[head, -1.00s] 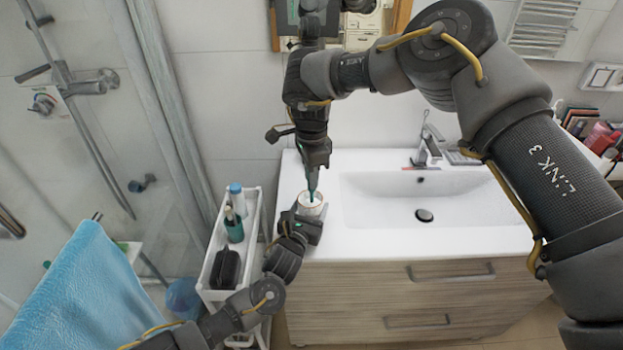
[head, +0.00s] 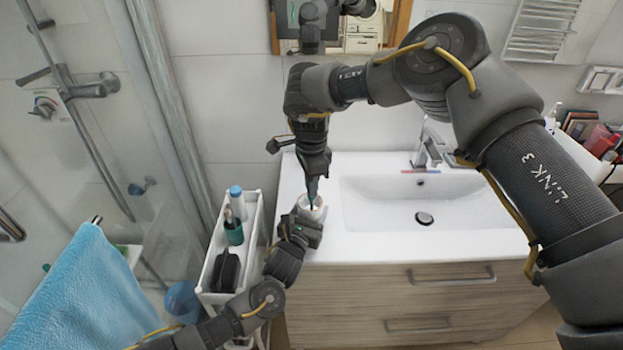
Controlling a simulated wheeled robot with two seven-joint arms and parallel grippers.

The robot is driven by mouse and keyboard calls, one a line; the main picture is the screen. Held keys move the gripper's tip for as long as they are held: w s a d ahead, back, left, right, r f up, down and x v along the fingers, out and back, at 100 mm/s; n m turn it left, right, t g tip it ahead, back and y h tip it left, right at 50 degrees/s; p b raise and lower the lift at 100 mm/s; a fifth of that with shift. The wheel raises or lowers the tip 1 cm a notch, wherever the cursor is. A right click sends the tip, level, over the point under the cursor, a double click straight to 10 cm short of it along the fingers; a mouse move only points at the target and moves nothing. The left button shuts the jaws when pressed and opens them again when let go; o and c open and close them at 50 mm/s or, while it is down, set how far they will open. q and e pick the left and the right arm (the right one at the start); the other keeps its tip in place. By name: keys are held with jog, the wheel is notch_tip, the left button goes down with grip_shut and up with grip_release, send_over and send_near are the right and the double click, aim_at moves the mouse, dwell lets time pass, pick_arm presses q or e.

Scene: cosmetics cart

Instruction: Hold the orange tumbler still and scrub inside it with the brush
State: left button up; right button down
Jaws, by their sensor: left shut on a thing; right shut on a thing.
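The tumbler (head: 317,212) stands on the left end of the white sink counter. It looks whitish here, with a faint orange tint at its rim, and is partly hidden by my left gripper. My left gripper (head: 305,217) is shut on the tumbler from the front left. My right gripper (head: 314,178) points straight down above the tumbler and is shut on the brush (head: 312,193). Only a short dark piece of the brush shows, running down into the tumbler's mouth. The brush's lower end is hidden inside the tumbler.
A white cart (head: 256,222) left of the counter holds a blue-capped bottle (head: 237,198), a teal bottle (head: 233,230) and a dark item (head: 227,272). The sink basin (head: 460,200) and faucet (head: 425,150) are to the right. A blue towel (head: 85,295) hangs at lower left.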

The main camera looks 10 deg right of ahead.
jog(key=shift+w+a+r, duration=0.15)
jog(key=shift+w, duration=0.6)
jog(key=shift+s, duration=0.1)
jog(key=shift+s+a, duration=0.25)
jog(key=shift+s, duration=0.4)
jog(key=shift+w+d+f, duration=0.2)
jog(key=shift+w+d, duration=0.3)
jog(key=shift+d, duration=0.15)
jog(key=shift+a, duration=0.1)
jog(key=shift+s+a+r, duration=0.1)
jog(key=shift+a, duration=0.65)
jog(key=shift+d, duration=0.1)
